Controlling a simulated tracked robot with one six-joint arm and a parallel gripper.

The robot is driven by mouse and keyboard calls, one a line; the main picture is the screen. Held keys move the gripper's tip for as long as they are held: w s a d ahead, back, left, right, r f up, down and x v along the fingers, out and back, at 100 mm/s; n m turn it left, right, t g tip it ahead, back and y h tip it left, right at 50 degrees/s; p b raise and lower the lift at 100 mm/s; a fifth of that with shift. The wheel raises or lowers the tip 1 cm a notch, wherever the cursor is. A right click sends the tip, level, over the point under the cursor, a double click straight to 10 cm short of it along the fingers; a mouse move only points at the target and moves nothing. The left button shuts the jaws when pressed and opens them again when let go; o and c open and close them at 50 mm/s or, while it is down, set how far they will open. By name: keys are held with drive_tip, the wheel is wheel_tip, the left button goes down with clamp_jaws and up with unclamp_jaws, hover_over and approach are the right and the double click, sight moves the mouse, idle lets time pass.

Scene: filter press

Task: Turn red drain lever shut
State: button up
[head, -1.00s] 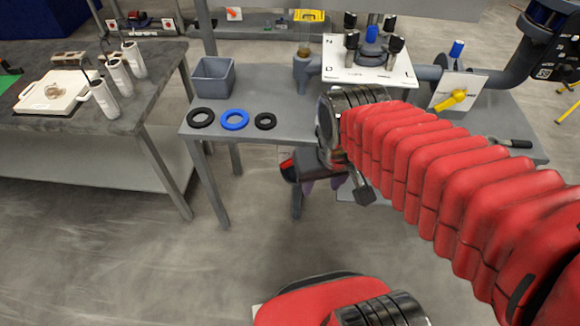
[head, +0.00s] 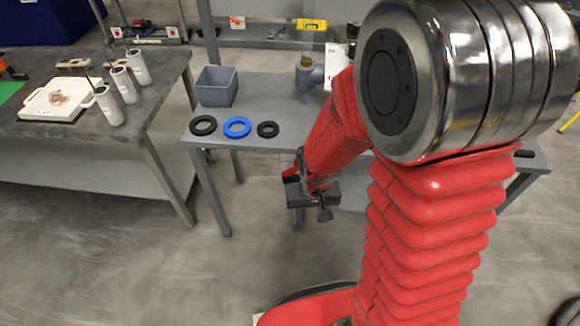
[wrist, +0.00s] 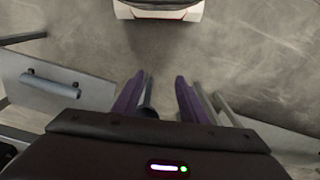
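I cannot make out the red drain lever for certain in any view. A small red and dark patch (head: 290,174) shows beside my wrist in the head view; I cannot tell whether it is the lever or part of my arm. My gripper (head: 298,216) points down just in front of the grey bench, below the level of its top. In the wrist view my gripper (wrist: 164,80) has its two purple fingers apart, with nothing held between them. A small dark round end shows near the left finger. My arm hides much of the bench's right side.
The grey bench (head: 265,88) carries a grey bin (head: 216,87), a blue ring (head: 237,127) and two black rings (head: 203,125). A dark table (head: 150,92) with white cylinders stands left. In the wrist view a grey panel (wrist: 85,90) lies left. Floor in front is clear.

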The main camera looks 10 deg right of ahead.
drive_tip(key=w+f+m+t, duration=0.2)
drive_tip(key=w+f, duration=0.1)
drive_tip(key=f, duration=1.3)
drive_tip(key=m+t, duration=0.7)
drive_tip(key=t, duration=0.5)
approach(291, 174)
drive_tip(key=v, duration=0.5)
drive_tip(key=shift+w+a+r+h, duration=0.1)
drive_tip(key=shift+a+r+h, duration=0.1)
drive_tip(key=shift+h, duration=0.1)
drive_tip(key=shift+f, duration=0.1)
drive_tip(key=x, duration=1.3)
drive_tip(key=shift+w+a+f, duration=0.1)
drive_tip(key=shift+w, duration=0.3)
drive_tip(key=shift+c, duration=0.4)
